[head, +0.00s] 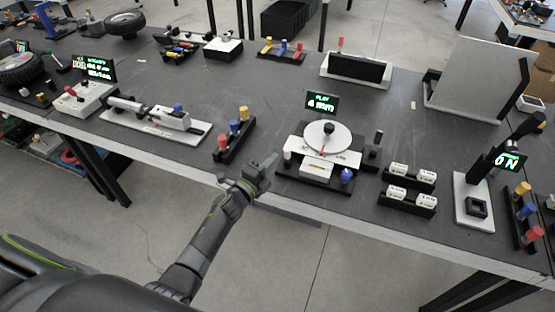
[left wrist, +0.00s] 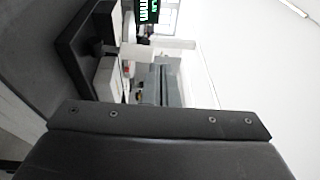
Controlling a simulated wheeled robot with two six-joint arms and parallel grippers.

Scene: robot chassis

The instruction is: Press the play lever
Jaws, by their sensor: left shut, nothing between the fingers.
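The play station (head: 318,170) stands near the table's front edge in the head view. It has a black base, a white round dial with a red pointer and black knob, a blue knob, and a small display (head: 322,103) with green text reading PLAY. A short dark upright post (head: 378,138) stands at its right; I cannot tell which part is the play lever. My left gripper (head: 268,164) is shut and empty, just left of the station and apart from it. In the left wrist view the display (left wrist: 148,10) shows sideways at the top, beside a black base. My right gripper is not in view.
Left of my gripper stands a black rack (head: 234,141) with red, blue and yellow pegs. Right of the station are black holders (head: 408,203) with white rolls, then a white stand (head: 473,214) with an ON display.

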